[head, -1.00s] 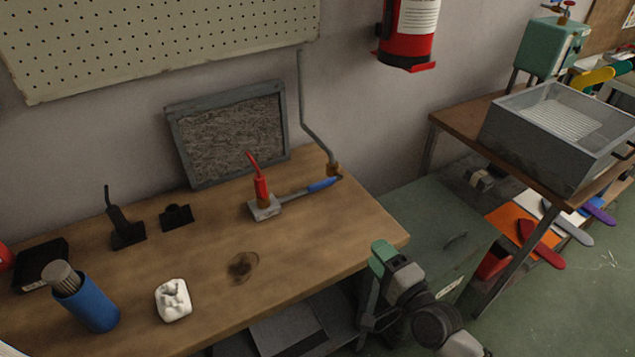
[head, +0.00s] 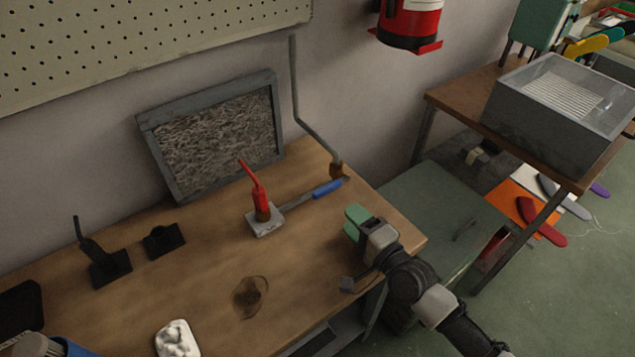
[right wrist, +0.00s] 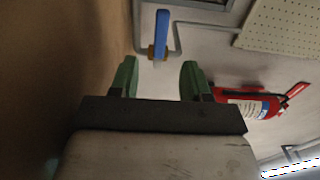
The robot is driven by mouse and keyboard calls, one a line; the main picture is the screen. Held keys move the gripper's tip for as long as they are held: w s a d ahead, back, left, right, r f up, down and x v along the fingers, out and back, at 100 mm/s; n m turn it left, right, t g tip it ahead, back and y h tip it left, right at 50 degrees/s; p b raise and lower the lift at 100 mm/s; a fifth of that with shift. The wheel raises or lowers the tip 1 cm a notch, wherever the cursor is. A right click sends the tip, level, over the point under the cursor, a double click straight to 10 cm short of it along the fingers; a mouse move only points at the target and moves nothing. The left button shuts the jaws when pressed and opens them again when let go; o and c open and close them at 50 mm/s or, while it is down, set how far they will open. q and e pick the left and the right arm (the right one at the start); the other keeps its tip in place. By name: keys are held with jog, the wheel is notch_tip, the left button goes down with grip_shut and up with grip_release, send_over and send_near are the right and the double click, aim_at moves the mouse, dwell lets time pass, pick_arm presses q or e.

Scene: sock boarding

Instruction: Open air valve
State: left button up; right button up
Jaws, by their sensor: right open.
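The air valve is a small brass fitting (head: 337,170) at the foot of a thin grey wall pipe, by the bench's back right edge. Its blue handle (head: 328,188) shows beside it, with a grey strip running left from it. In the right wrist view the blue handle (right wrist: 161,33) stands upright above the brass body (right wrist: 157,53), ahead and between the fingers. My right gripper (head: 354,223), with green fingertips, is open and empty near the bench's right edge, in front of the handle and apart from it. In the wrist view its fingers (right wrist: 160,66) are spread. My left gripper is not in view.
A red-handled tool on a metal base (head: 264,222) stands left of the valve. A grey framed panel (head: 277,117) leans on the wall. Black stands (head: 107,268) and a white lump (head: 177,342) sit further left. A red extinguisher (head: 410,22) hangs above right.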

aim_at(327, 193)
jog(key=x, duration=1)
jog(key=shift+w+a, duration=0.2)
grip_shut()
